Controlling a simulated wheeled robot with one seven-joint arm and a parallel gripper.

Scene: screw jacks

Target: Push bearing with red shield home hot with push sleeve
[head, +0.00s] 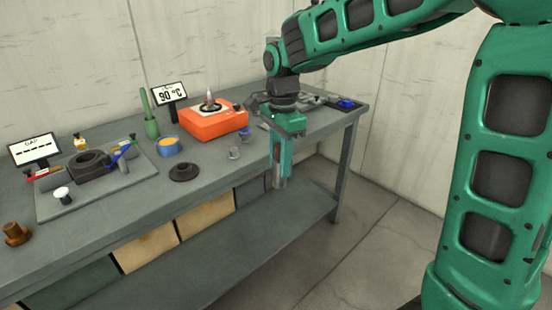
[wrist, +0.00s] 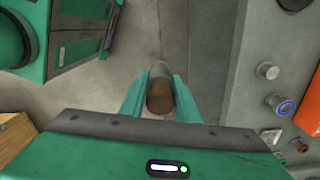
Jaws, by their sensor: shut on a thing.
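My gripper (head: 281,160) hangs fingers-down in front of the bench's front edge, above the floor and apart from the bench. In the wrist view its two green fingers (wrist: 160,98) are shut on a cylinder with a brownish near end and a grey far end, which looks like the push sleeve (wrist: 159,97). In the head view the sleeve's grey end (head: 279,184) shows low between the fingertips. A dark ring-shaped housing (head: 90,163) sits on a grey plate at the bench's left. I cannot make out a bearing with a red shield for certain.
An orange heater (head: 213,121) carries a metal cone; its display (head: 170,93) reads 90 °C. Small grey parts (head: 234,153), a black flanged part (head: 184,171) and a blue-sided tub (head: 167,147) stand nearby. A gap display (head: 35,149) shows dashes. A lower shelf juts below the bench.

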